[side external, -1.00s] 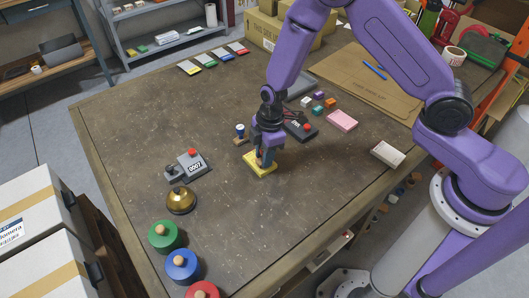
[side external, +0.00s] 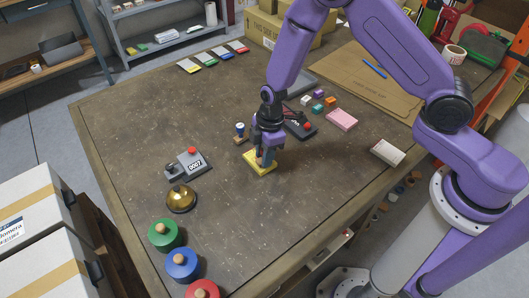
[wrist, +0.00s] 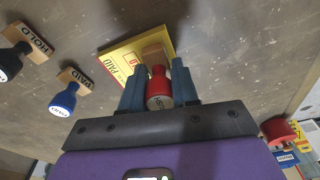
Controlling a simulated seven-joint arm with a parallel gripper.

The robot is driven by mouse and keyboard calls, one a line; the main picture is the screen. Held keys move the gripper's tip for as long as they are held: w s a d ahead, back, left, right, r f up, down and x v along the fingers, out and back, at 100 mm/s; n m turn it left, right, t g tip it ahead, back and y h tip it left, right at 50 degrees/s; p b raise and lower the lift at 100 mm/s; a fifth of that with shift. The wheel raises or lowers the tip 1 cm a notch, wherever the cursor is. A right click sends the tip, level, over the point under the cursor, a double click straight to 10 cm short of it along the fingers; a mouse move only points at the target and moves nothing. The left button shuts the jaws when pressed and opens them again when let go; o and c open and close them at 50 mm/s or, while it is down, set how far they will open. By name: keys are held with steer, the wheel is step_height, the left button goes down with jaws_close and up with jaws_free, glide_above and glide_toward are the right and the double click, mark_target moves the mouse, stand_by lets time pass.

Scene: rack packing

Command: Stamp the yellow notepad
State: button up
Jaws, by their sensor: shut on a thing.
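The yellow notepad (side external: 253,163) lies on the table under my gripper (side external: 266,162). In the wrist view the notepad (wrist: 125,52) carries dark lettering that seems to read PAID and some red marks, partly hidden by the stamp. My gripper (wrist: 158,76) is shut on the red-handled stamp (wrist: 158,86). The stamp's wooden block (wrist: 154,51) is over the notepad; I cannot tell whether it touches the paper. In the side view the fingers mostly hide this stamp.
A blue stamp (wrist: 63,100) and a black stamp (wrist: 10,62) labelled HOLD lie to the left in the wrist view. A pink pad (side external: 341,120) lies to the right.

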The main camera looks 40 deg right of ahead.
steer(key=shift+f, duration=0.4)
stand_by(1.1)
steer(key=shift+r, duration=3.6)
